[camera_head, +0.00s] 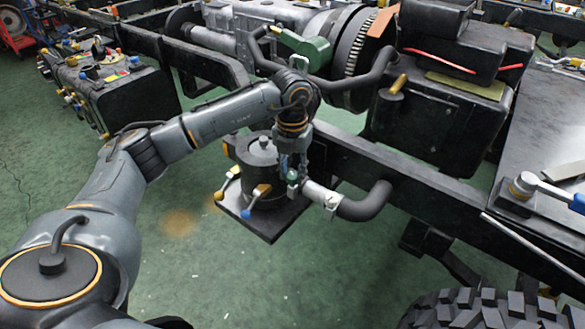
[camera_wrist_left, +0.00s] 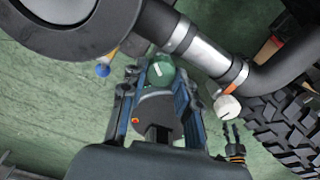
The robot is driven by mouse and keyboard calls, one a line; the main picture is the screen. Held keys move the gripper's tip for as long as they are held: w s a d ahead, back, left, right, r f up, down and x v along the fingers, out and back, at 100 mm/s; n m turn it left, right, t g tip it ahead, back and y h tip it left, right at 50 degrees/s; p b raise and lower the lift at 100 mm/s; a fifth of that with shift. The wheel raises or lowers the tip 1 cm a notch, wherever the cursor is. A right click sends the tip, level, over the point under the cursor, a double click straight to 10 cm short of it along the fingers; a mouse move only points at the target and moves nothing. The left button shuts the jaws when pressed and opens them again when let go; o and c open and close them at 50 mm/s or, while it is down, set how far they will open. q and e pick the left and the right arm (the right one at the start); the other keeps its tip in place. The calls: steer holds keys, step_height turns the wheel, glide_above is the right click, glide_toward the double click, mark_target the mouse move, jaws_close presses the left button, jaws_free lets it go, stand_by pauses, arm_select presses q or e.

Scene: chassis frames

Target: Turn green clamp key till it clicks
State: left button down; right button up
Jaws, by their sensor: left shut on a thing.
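My left gripper (camera_head: 291,172) reaches down from above at the middle of the head view, beside a black hose with a silver clamp band (camera_head: 322,196). A green rounded key (camera_head: 292,177) shows at its fingertips. In the left wrist view the fingers (camera_wrist_left: 158,82) stand on both sides of the green key (camera_wrist_left: 160,72), which has a white mark on its face. The gripper is shut on it. The silver pipe section (camera_wrist_left: 195,46) lies just beyond. How the key joins the clamp is hidden. My right gripper is not in view.
A black canister (camera_head: 262,165) on a black plate (camera_head: 262,222) stands close by, with yellow and blue-tipped levers. A black chassis rail (camera_head: 400,185) runs behind. A white knob (camera_wrist_left: 227,107) sits near the hose. A tyre (camera_head: 485,310) is at lower right. Green floor lies open below.

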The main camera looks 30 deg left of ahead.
mark_target(292, 175)
arm_select(q)
steer(key=m, duration=0.3)
steer(key=shift+m+p, duration=0.3)
steer(key=shift+m, duration=1.5)
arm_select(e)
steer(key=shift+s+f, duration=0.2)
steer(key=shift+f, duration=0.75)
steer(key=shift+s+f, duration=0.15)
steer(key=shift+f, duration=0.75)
arm_select(q)
steer(key=c, duration=1)
jaws_free()
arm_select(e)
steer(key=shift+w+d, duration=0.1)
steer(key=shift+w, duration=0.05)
arm_select(q)
step_height(292, 175, up, 12)
steer(key=shift+r, duration=0.1)
